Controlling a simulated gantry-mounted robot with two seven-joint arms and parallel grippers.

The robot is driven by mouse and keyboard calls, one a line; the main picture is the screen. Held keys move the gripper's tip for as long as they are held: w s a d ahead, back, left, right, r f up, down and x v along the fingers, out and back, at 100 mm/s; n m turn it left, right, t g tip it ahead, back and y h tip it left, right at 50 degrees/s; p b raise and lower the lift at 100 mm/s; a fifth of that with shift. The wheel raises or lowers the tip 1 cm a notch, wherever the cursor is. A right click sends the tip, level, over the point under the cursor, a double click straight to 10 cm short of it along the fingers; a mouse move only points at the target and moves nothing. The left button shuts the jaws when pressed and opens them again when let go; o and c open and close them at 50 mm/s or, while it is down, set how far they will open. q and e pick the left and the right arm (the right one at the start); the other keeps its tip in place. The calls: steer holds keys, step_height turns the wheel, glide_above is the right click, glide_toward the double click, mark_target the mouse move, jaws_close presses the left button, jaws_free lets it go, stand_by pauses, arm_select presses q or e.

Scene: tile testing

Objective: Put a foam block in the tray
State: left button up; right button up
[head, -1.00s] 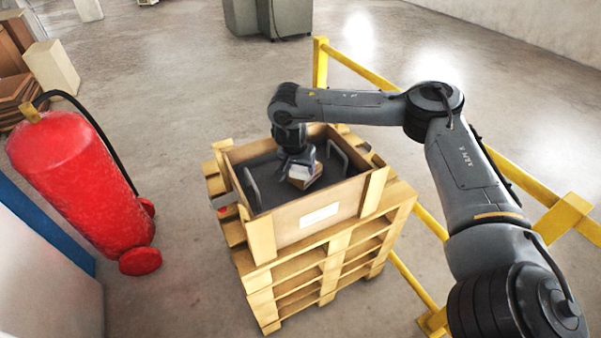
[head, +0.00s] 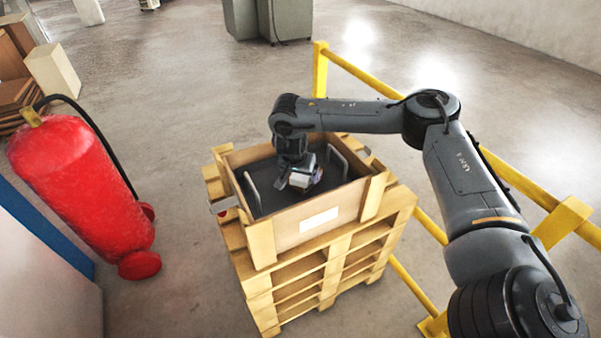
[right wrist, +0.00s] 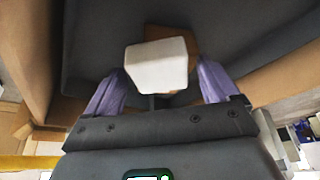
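A dark grey tray (head: 262,172) with two upright metal handles sits inside a wooden crate (head: 290,232). My right gripper (head: 303,173) points down into it. In the right wrist view, a white block (right wrist: 157,66) lies between the two purple fingers of this gripper (right wrist: 160,85), with a small gap at its right side, so the fingers look open around it. A brown block (right wrist: 182,40) shows partly behind the white one. In the head view the white block (head: 300,180) is small and partly covered by the gripper. My left gripper is not in view.
The crate stands on stacked wooden pallets (head: 325,265). The crate walls and tray handles rise close around the right gripper. A yellow railing (head: 365,70) runs behind and to the right. A red fire extinguisher (head: 75,180) stands at the left with open floor between.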

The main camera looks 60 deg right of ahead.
steer(key=shift+r, duration=0.1)
steer(key=shift+r+b, duration=0.35)
steer(key=shift+b, duration=0.05)
steer(key=w+p+v, duration=0.1)
steer(key=p+v, duration=0.8)
steer(key=v, duration=0.3)
steer(key=shift+s, duration=0.45)
steer(key=shift+r, duration=0.1)
